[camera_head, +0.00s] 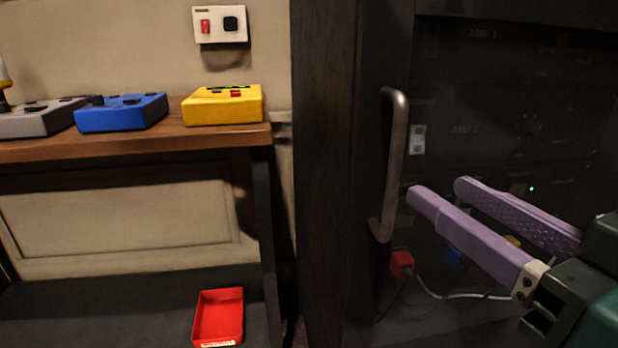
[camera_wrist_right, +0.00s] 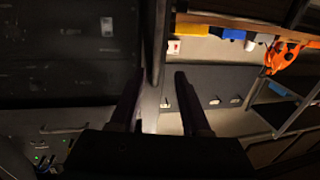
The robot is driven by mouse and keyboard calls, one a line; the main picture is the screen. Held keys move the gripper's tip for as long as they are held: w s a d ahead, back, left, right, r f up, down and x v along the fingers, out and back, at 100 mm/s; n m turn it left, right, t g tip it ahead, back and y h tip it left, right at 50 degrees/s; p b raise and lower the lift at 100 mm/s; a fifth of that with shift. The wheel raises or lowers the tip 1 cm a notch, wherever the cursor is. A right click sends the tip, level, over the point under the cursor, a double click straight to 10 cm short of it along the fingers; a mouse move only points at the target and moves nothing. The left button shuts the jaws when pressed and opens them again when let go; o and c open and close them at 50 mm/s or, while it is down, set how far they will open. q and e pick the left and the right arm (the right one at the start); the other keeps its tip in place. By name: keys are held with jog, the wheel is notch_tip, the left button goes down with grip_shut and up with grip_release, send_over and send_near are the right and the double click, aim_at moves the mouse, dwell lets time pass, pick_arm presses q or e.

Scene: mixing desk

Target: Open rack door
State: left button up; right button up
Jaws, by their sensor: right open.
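The rack door (camera_head: 480,85) is a dark see-through panel on the right of the head view, and it looks closed. Its long metal handle (camera_head: 397,150) stands upright near the left edge of the door. My right gripper (camera_head: 437,188) comes in from the right with pale purple fingers, open and empty. Its fingertips are just right of the handle's lower half, apart from it in the picture; the depth gap is hard to judge. In the right wrist view the dark fingers (camera_wrist_right: 158,80) are spread near the rack's edge. My left gripper is not in view.
A wooden bench (camera_head: 150,143) at left bears a grey, a blue (camera_head: 122,113) and a yellow box (camera_head: 223,105). A red tray (camera_head: 218,317) lies below. A wall plate (camera_head: 220,24) hangs above. A red plug (camera_head: 401,264) with cables shows low in the rack.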

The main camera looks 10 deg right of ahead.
aim_at(400, 160)
jog(key=x, duration=0.2)
jog(key=b+x, duration=0.1)
jog(key=x, duration=0.5)
jog(key=shift+w+d, duration=0.25)
jog(key=shift+d, duration=0.05)
jog(key=shift+w+a, duration=0.15)
jog(key=shift+w, duration=0.3)
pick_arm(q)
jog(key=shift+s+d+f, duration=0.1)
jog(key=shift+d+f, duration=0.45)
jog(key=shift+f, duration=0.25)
pick_arm(e)
jog(key=c, duration=0.3)
grip_shut()
